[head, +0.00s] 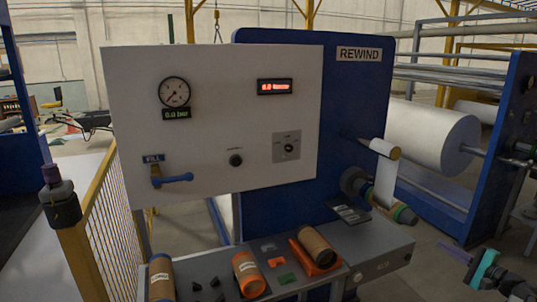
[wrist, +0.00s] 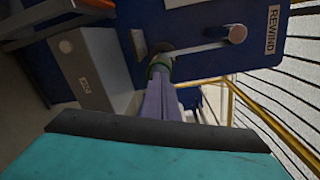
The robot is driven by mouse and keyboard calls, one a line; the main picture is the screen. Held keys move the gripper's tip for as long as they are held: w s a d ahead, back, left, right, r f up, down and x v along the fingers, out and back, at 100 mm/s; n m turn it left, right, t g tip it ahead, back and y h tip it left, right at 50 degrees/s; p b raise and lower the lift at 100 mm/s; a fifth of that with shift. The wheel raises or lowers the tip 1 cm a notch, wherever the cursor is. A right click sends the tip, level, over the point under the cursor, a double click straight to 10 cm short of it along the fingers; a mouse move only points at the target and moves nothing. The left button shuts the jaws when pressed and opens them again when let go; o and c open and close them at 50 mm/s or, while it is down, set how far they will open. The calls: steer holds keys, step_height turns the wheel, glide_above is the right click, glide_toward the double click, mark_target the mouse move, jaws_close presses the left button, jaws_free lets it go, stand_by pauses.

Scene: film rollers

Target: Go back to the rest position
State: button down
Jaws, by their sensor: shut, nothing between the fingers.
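My gripper (head: 441,245) is at the lower right of the head view, in front of the rewind machine and to the right of its grey bench. Its purple fingers are closed together and hold nothing. In the wrist view my gripper (wrist: 158,75) points toward the blue rewind panel (wrist: 200,22), with its teal body filling the bottom. Most of my arm is outside the head view.
A white control panel (head: 215,120) carries a gauge and a blue valve handle (head: 175,180). Brown-orange rolls (head: 248,275) and small blocks lie on the grey bench (head: 385,245). A large white film roll (head: 430,135) is behind. A yellow railing (head: 105,225) stands left. Floor shows at the right.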

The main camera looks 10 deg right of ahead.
steer(key=s+a+f+n+g+y+b, duration=0.15)
steer(key=a+f+n+g, duration=0.35)
steer(key=a+f, duration=1.3)
steer(key=s+a+f+n+g+y, duration=0.15)
steer(key=a+f+g, duration=0.55)
steer(key=a+f, duration=1.2)
steer(key=s+a+f+n+g+h, duration=0.2)
steer(key=s+a+f+n+g, duration=0.55)
steer(key=s+a, duration=0.65)
steer(key=s+a+f+n+g+h, duration=0.1)
steer(key=s+f+n+h, duration=0.1)
steer(key=s, duration=0.6)
steer(key=s+a+f+n+g+h, duration=0.1)
steer(key=s+f+n+g+h, duration=0.1)
steer(key=s, duration=0.6)
step_height(320, 180, down, 3)
steer(key=shift+s+f+n+h+b, duration=0.25)
steer(key=shift+n+h+b, duration=0.25)
steer(key=shift+h, duration=0.5)
